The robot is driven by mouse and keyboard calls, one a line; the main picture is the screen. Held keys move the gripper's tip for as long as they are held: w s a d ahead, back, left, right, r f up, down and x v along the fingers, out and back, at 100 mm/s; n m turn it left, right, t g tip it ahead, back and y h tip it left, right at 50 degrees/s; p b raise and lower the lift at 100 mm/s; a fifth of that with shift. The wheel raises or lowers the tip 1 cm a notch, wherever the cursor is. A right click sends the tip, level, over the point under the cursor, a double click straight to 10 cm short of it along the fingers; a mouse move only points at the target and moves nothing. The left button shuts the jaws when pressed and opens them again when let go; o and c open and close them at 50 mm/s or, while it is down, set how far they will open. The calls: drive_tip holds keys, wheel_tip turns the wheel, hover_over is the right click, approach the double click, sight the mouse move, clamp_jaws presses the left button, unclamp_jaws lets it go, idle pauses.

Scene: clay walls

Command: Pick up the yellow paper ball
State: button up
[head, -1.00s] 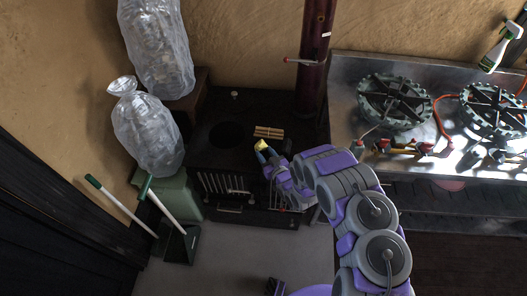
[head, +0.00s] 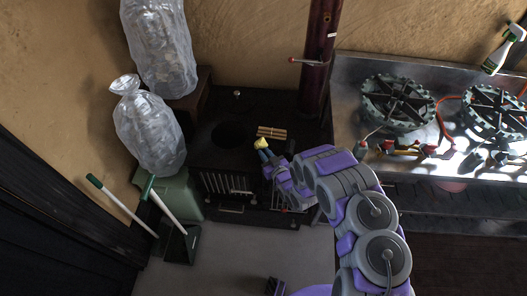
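The yellow paper ball (head: 261,142) is small and crumpled, in the middle of the head view. It is at the tip of my gripper (head: 263,149), whose fingers reach up and left to it. The gripper appears shut on the ball and holds it over the black stove top (head: 215,165). The far sides of the fingers are hidden.
A round dark opening (head: 229,135) is in the stove top, left of the ball. Wooden sticks (head: 272,132) lie behind it. A dark red pipe (head: 318,60) rises at the back. Plastic bags (head: 150,130) stand left; a steel counter with burners (head: 398,100) is right.

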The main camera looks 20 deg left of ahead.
drive_tip(key=shift+o, duration=1.4)
drive_tip(key=o, duration=0.4)
drive_tip(key=shift+d+r, duration=0.15)
drive_tip(key=shift+d, duration=0.2)
drive_tip(key=o, duration=0.3)
drive_tip(key=shift+o, duration=0.5)
drive_tip(key=shift+a, duration=0.35)
drive_tip(key=shift+d, duration=0.1)
